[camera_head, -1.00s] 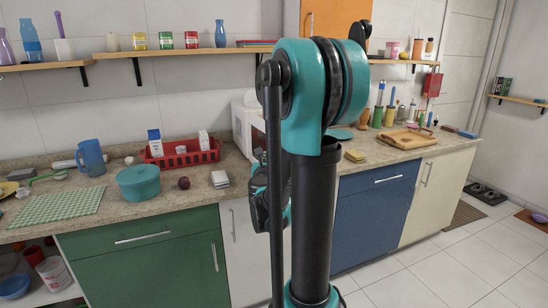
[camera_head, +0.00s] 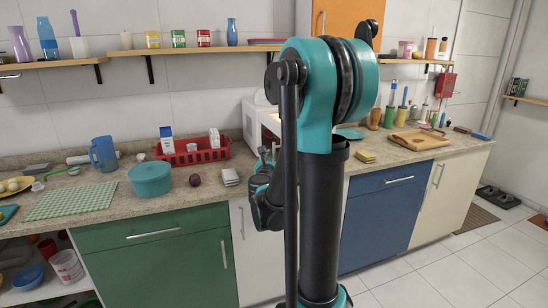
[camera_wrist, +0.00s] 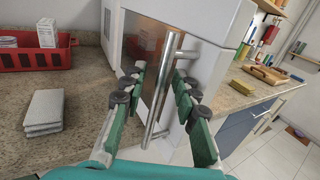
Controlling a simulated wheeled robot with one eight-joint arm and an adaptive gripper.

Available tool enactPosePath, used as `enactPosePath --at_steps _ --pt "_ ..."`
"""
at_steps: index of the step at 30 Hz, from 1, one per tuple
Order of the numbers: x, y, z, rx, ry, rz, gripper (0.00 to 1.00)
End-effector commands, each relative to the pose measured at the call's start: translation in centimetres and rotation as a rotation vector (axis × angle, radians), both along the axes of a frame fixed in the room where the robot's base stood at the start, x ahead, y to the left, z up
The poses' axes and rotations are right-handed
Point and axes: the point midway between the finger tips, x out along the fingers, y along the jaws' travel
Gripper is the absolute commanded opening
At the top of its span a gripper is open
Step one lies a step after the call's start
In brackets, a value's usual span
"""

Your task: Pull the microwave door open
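The white microwave (camera_head: 250,120) stands on the counter against the wall, partly hidden behind my arm in the head view. In the wrist view, its front (camera_wrist: 146,50) is close ahead, with a dark, reflective panel. A silver bar handle (camera_wrist: 163,85) runs up the front, slightly tilted in the picture. The fingers are apart, with visible space beside the bar; I see no clear contact. I cannot tell whether the door is ajar.
A red basket (camera_head: 205,155) with small boxes stands left of the microwave. A folded grey cloth (camera_wrist: 44,108) lies on the counter before it. A teal pot (camera_head: 151,181) is further left.

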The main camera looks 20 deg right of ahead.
Motion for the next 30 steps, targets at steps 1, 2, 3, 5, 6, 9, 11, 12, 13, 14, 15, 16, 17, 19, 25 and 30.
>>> enactPosePath --at_steps 1,2,3,5,6,9,11,12,13,14,15,16,17,19,25,30 --pt "0.0 0.0 0.0 0.000 0.000 0.000 0.30" --pt "0.0 0.0 0.0 0.000 0.000 0.000 0.30" --pt "0.0 0.0 0.0 0.000 0.000 0.000 0.30" --pt "0.0 0.0 0.0 0.000 0.000 0.000 0.30" --pt "-0.1 0.0 0.0 0.000 0.000 0.000 0.30" --pt "-0.4 0.2 0.0 0.000 0.000 0.000 0.30" --pt "-0.8 0.5 0.0 0.000 0.000 0.001 0.30" --pt "-1.3 0.7 0.0 0.000 0.000 0.001 0.30" --pt "-1.7 0.9 0.0 0.000 0.000 0.002 0.30" --pt "-2.2 1.2 0.0 0.000 0.000 0.002 0.30" --pt "-2.8 1.5 0.0 0.000 0.000 0.003 0.30" --pt "-3.4 1.8 0.0 0.000 0.000 0.003 0.30" --pt "-4.0 2.1 0.0 0.000 0.000 0.004 0.30" --pt "-5.4 2.8 0.0 0.000 0.000 0.004 0.30" --pt "-8.6 4.5 0.0 0.000 0.000 0.004 0.30" --pt "-10.2 5.2 0.0 0.000 0.000 0.002 0.30"
